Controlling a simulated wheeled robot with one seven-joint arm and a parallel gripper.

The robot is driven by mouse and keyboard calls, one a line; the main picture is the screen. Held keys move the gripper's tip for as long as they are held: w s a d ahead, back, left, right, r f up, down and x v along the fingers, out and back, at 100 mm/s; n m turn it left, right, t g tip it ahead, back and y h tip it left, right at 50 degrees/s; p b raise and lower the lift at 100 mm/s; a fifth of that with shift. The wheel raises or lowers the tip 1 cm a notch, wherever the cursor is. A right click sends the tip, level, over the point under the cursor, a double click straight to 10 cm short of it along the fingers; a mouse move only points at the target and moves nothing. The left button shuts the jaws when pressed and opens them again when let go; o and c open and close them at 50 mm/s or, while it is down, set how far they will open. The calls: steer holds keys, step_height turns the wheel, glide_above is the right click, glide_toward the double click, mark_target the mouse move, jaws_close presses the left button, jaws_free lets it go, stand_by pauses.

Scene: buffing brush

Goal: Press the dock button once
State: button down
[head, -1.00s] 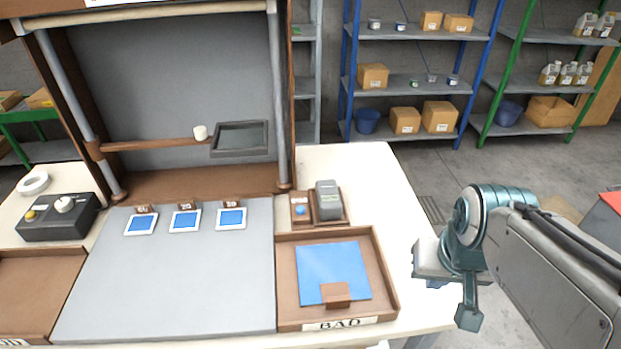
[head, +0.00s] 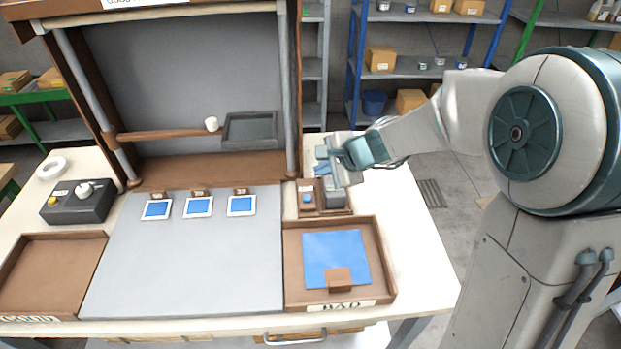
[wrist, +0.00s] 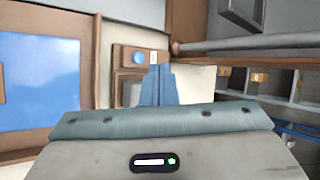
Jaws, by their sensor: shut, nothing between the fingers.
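The dock is a small brown wooden base (head: 342,213) at the back right of the bench. Its round blue button (head: 307,198) sits on the left part, and a grey block (head: 334,200) stands on the right part, partly covered by my arm. The button also shows in the wrist view (wrist: 138,58), just beyond my fingertips. My gripper (head: 321,169) is shut and empty, above and slightly behind the dock in the head view. In the wrist view my closed blue fingers (wrist: 158,72) cover part of the dock. I see no contact with the button.
The BAD tray (head: 383,262) with a blue sheet lies in front of the dock. A grey mat with several small blue-faced tiles lies left. The frame's grey post (head: 289,90) rises close left of my gripper. A black control box (head: 80,203) stands far left.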

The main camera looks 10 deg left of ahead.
mark_target(310, 199)
steer(key=w+a+f+m+p, duration=0.1)
steer(key=w+a+f+m, duration=0.1)
steer(key=w+a+m, duration=0.1)
steer(key=shift+w+a+f+m+t, duration=0.4)
steer(key=shift+w+m, duration=0.3)
step_height(310, 199, down, 9)
steer(key=b, duration=0.8)
steer(key=shift+r, duration=0.1)
stand_by(1.4)
steer(key=shift+f+b, duration=0.4)
steer(key=shift+b, duration=0.25)
steer(key=shift+f+b, duration=0.5)
steer(key=shift+b, duration=0.1)
stand_by(0.5)
steer(key=shift+r, duration=0.1)
steer(key=shift+r+p, duration=0.75)
steer(key=shift+r, duration=0.05)
